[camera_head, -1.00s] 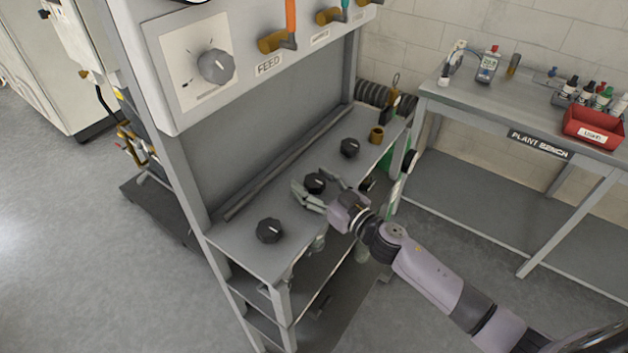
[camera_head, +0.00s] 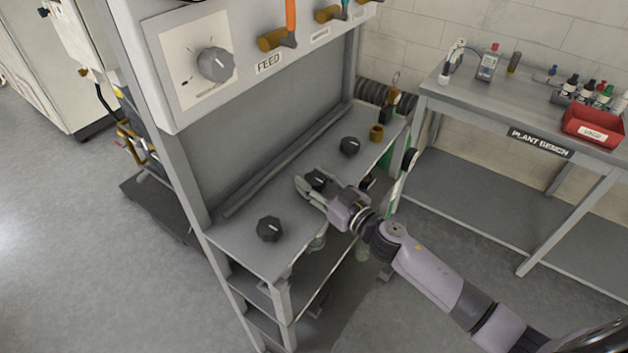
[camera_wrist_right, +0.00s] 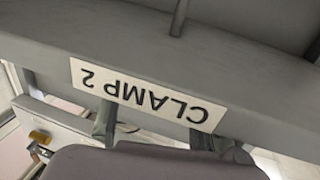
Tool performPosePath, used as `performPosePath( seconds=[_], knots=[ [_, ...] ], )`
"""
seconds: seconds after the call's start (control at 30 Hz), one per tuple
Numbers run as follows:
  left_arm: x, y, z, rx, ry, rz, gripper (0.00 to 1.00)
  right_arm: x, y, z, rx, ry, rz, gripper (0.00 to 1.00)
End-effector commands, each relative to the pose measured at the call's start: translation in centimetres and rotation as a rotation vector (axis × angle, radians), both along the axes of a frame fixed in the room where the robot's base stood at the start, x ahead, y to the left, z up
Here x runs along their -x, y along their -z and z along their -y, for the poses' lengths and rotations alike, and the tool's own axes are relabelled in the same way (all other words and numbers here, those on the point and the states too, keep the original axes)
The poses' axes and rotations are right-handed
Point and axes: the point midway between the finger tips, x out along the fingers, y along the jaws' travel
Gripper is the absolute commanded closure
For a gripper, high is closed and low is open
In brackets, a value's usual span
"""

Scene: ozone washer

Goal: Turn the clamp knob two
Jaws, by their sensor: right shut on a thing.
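The middle black clamp knob (camera_head: 317,179) sits on the grey shelf (camera_head: 240,238), with a pale pointer mark on its top. My right gripper (camera_head: 316,184) is shut on this knob, with its fingers on either side of it. In the right wrist view a label reading "CLAMP 2" (camera_wrist_right: 147,95) appears upside down on the shelf's front edge, beside my right gripper (camera_wrist_right: 160,140). The knob itself is hidden in the wrist view. My left gripper is not in view.
Two similar black knobs stand on the shelf, one nearer (camera_head: 270,229) and one farther (camera_head: 350,147). A grey bar (camera_head: 285,165) lies behind them. The plant bench (camera_head: 450,95) stands at the right.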

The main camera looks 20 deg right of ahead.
Motion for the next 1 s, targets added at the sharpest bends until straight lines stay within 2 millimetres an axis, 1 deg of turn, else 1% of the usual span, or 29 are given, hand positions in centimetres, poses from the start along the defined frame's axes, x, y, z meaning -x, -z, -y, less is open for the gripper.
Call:
performPosePath(
  seconds=[0.27, 0.57, 0.77, 1.0],
  knots=[
    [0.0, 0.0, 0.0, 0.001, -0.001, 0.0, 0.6, 0.0, 0.0, 0.1, 0.003, -0.05, 0.0, 0.88],
    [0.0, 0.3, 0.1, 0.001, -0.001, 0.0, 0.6, -0.2, 0.0, 0.2, 0.006, -0.252, 0.003, 0.88],
    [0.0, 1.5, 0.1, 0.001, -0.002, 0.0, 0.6, -0.2, 0.1, 0.2, 0.006, -0.439, 0.004, 0.88],
    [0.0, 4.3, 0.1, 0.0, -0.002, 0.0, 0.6, -0.2, 0.4, 0.1, 0.004, -0.655, 0.006, 0.88]
  ],
)
